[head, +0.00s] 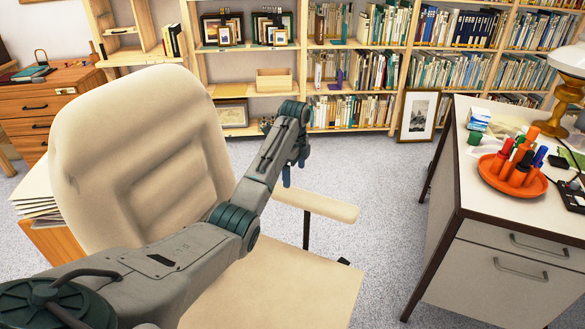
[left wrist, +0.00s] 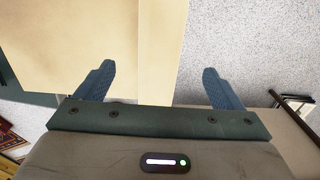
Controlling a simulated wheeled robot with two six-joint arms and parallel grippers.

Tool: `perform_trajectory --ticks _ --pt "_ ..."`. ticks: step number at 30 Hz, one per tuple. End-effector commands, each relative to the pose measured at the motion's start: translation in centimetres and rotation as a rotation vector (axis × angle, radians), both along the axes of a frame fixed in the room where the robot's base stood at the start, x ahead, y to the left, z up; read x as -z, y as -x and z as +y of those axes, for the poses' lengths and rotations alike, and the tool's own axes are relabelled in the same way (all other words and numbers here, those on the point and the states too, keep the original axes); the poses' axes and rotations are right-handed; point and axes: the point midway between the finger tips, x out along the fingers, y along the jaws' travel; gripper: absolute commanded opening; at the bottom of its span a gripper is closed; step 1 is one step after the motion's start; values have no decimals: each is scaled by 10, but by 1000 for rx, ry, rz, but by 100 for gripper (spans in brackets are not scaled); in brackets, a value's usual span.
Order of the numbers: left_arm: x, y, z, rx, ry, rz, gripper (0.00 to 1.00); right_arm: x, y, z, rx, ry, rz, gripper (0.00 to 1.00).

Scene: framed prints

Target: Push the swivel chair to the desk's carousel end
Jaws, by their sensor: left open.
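The cream swivel chair (head: 135,160) stands at the left of the head view, its back rising behind my left arm. Its seat (head: 285,290) and one armrest (head: 322,204) show to the right of the arm. The desk (head: 455,215) is at the right, with the round orange carousel (head: 497,182) of pens on its near end. Carpet lies between chair and desk. My right gripper is not in view.
Bookshelves (head: 300,92) line the back wall. A framed print (head: 418,113) leans there near the desk. A wooden drawer cabinet (head: 45,105) and a paper stack (head: 38,195) stand left of the chair. Grey carpet (head: 385,185) is clear between chair and desk.

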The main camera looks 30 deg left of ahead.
Motion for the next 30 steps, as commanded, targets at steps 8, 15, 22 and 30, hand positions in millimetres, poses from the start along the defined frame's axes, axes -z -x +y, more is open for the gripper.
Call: perform_trajectory --ticks 8,15,22,30 --pt "22 0 0 0 0 3 89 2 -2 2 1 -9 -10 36" --pt "67 1 0 -1 0 4 89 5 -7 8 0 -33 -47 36" --pt "98 1 0 0 0 2 89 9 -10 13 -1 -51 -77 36" --pt "109 0 0 0 0 0 89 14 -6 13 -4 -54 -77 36"
